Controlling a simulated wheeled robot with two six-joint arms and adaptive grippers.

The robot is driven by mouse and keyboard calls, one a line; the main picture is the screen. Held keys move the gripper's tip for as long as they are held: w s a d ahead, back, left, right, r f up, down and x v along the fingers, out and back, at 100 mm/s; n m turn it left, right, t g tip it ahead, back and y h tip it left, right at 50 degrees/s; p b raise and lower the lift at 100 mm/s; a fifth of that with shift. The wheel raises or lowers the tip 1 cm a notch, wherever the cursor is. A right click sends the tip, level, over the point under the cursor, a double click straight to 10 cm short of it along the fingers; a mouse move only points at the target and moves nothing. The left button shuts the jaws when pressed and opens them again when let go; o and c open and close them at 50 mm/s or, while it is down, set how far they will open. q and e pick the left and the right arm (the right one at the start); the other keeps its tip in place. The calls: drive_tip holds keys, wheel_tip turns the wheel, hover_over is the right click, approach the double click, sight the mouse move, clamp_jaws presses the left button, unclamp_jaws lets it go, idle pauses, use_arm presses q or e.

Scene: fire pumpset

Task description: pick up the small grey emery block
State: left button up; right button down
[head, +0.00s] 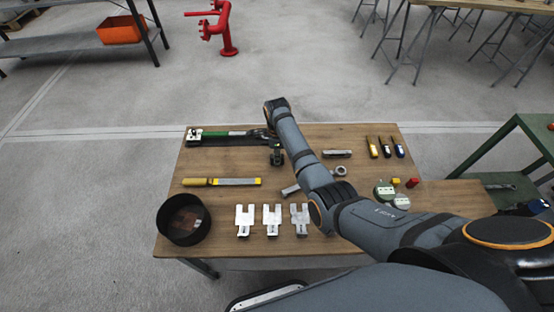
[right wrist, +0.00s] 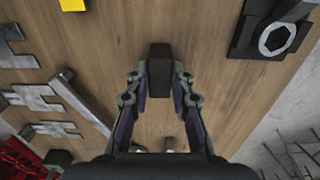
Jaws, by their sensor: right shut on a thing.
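The small grey emery block (right wrist: 160,66) is a dark block in the right wrist view, seen between the fingertips of my right gripper (right wrist: 159,88). The gripper is shut on it, with a finger on each side. In the head view my right gripper (head: 277,156) is over the back middle of the wooden table (head: 235,165). There the block cannot be told apart from the dark gripper. Whether the block touches the tabletop or is just above it is not clear. My left gripper is not in view.
A green-handled tool (head: 222,134) lies to the left, a yellow-handled file (head: 235,181) nearer. A black round bin (head: 183,219) and several metal plates (head: 272,220) are at the front. Screwdrivers (head: 386,149) are to the right. Bare wood surrounds the gripper.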

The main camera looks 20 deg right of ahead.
drive_tip(key=shift+r, duration=0.5)
wheel_tip(320, 180, up, 3)
drive_tip(key=shift+s+f+p, duration=0.1)
drive_tip(key=shift+p, duration=0.35)
drive_tip(key=s+d+r+p, duration=0.2)
drive_tip(key=s+r, duration=0.2)
drive_tip(key=s, duration=0.2)
drive_tip(key=s+d+r+p, duration=0.2)
drive_tip(key=s+r+p, duration=0.1)
drive_tip(key=s+r, duration=0.2)
drive_tip(key=shift+s+r, duration=0.15)
drive_tip(key=shift+s, duration=0.95)
